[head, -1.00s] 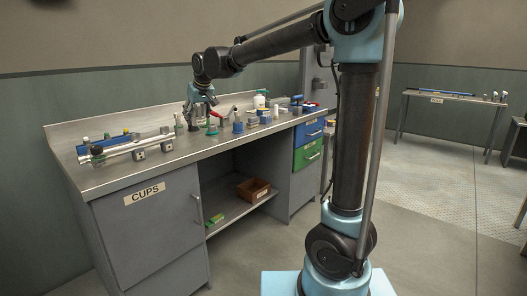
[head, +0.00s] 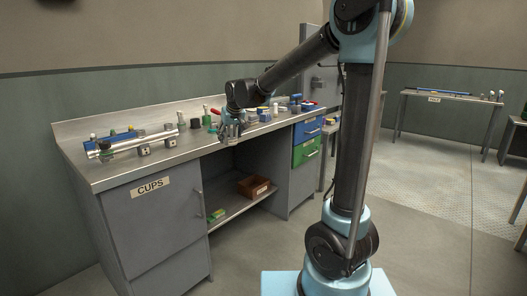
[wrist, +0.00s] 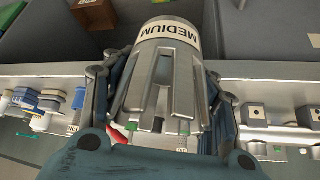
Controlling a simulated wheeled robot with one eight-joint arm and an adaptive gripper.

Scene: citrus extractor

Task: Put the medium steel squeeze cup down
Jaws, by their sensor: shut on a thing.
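The medium steel squeeze cup (wrist: 165,75) is a slotted silver cylinder with a white MEDIUM label band at one end. It fills the middle of the wrist view, between my gripper's two fingers (wrist: 160,100), which are shut on its sides. In the head view my gripper (head: 231,129) is at the front edge of the steel bench (head: 120,172), and the cup is small and partly hidden there. In the wrist view the labelled end reaches past the bench edge over the dark open space below. I cannot tell its height above the bench.
A silver rail assembly (head: 137,143) lies on the bench's left part. Bottles and small blue and white items stand behind and right of my gripper. A brown crate (head: 253,188) sits on the shelf below. Bare bench top shows along the left front.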

